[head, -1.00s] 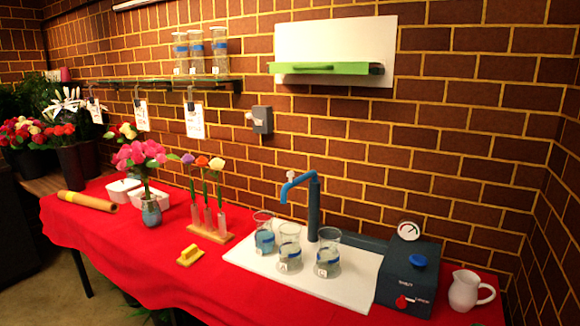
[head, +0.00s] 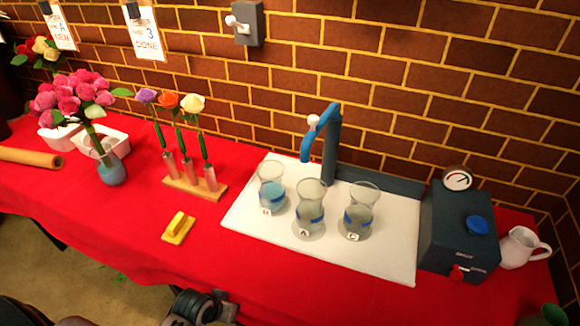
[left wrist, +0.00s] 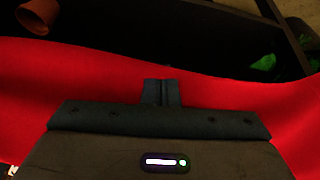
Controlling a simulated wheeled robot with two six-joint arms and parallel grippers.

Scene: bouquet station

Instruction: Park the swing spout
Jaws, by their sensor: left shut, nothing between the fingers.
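The blue swing spout (head: 320,120) stands on a dark post (head: 330,160) at the back of the white tray (head: 380,262). It has a small white knob. Its outlet hangs down toward the left, above and behind the left beaker (head: 271,190), which holds blue liquid. The middle beaker (head: 311,210) and right beaker (head: 360,212) stand on the same tray. In the left wrist view my left gripper (left wrist: 161,92) is shut and empty, over the red cloth near the table's front edge. My dark arm part shows at the bottom of the head view. My right gripper is not in view.
A dark control box (head: 455,230) with a gauge and a white pitcher (head: 518,248) stand right of the tray. A yellow block (head: 178,228), a flower rack (head: 195,188) and a pink bouquet (head: 75,100) are left of it. Red cloth (head: 125,215) is clear in front.

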